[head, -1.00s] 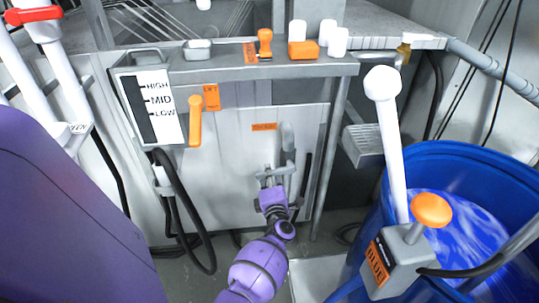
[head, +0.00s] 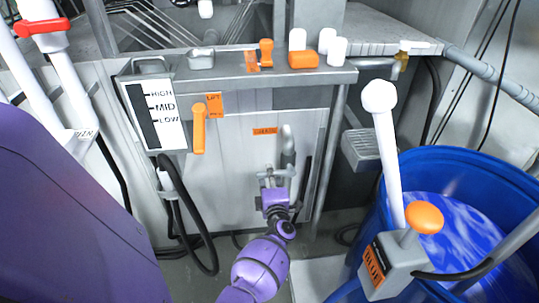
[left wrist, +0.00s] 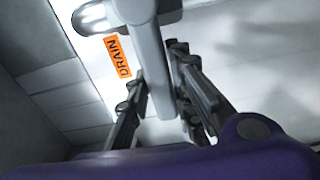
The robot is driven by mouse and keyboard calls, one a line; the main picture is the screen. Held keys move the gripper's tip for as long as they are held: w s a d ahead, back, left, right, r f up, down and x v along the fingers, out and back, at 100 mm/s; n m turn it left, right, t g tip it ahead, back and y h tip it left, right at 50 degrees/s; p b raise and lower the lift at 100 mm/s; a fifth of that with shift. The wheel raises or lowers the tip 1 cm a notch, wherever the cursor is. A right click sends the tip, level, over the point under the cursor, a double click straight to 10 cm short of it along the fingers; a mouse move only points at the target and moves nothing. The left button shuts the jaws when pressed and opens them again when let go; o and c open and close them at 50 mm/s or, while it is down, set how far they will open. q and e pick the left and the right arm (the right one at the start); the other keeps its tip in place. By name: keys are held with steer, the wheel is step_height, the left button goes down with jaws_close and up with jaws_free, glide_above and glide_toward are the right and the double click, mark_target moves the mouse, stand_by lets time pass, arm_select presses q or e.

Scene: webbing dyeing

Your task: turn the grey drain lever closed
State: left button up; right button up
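The grey drain lever (head: 287,141) stands upright on the front of the pale metal cabinet, beside a small orange label (head: 264,131). In the left wrist view the label (left wrist: 118,57) reads DRAIN, and a grey bar that looks like the lever (left wrist: 153,55) runs down between my fingers. My left gripper (head: 274,173) is at the lower end of the lever. In the left wrist view its two fingers (left wrist: 162,95) are apart, one on each side of the bar. Contact is hard to make out. My right gripper is not in view.
An orange lift lever (head: 199,128) and a level gauge (head: 163,106) are up and left on the cabinet. A black hose (head: 185,205) hangs at the left. A blue barrel (head: 450,165) of blue liquid stands right, with an orange-knobbed control box (head: 395,262) in front.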

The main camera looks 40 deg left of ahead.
arm_select(q)
steer(key=o, duration=0.4)
steer(key=shift+s+d, duration=0.15)
steer(key=shift+d, duration=0.05)
steer(key=v, duration=1.1)
steer(key=shift+s+d, duration=0.15)
steer(key=shift+d, duration=0.05)
